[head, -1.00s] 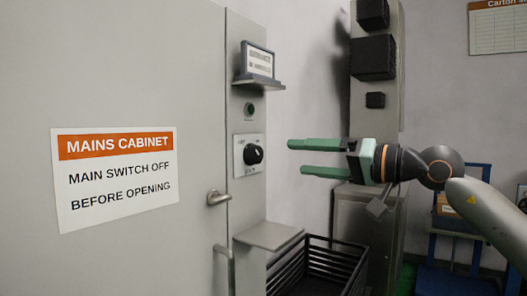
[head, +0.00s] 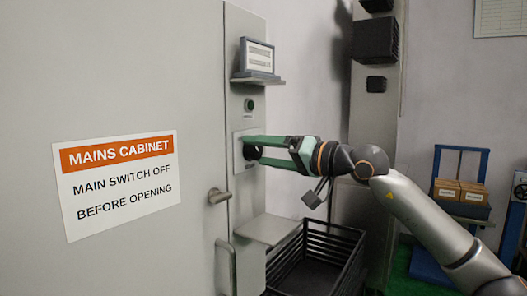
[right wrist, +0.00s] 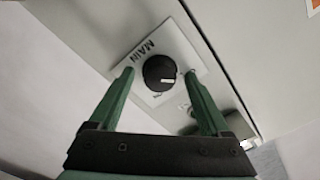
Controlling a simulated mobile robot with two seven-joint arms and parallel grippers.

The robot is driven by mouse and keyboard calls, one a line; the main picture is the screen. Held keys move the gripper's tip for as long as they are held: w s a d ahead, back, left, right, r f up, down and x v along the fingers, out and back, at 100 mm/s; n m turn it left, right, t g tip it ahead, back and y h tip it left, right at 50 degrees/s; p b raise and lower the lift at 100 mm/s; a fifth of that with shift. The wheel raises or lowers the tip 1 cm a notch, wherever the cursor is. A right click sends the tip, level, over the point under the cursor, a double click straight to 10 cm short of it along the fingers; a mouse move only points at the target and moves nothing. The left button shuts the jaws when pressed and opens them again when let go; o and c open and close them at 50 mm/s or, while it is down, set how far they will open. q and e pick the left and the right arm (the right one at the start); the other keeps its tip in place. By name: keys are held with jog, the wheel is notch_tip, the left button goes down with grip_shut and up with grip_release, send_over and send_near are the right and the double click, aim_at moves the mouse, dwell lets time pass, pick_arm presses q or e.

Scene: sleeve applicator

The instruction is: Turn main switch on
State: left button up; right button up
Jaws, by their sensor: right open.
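The main switch is a black round knob (right wrist: 159,72) on a white plate (right wrist: 178,45) lettered "MAIN", on the cabinet's narrow side panel. In the head view the knob (head: 252,151) is partly hidden by my right gripper (head: 250,147). My right gripper is open, with its green fingers reaching to the plate. In the right wrist view its fingertips (right wrist: 158,73) lie on either side of the knob, with gaps showing between knob and fingers. My left gripper is not in view.
A small shelf with a display (head: 258,56) is above the switch, and a green button (head: 249,105). Below are a ledge (head: 265,229) and a black crate (head: 318,262).

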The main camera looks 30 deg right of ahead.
grip_shut()
dwell(0.5)
jog(key=shift+m, duration=0.4)
jog(key=m, duration=1.3)
jog(key=shift+p, duration=0.35)
jog(key=m, duration=0.4)
jog(key=shift+m, duration=0.3)
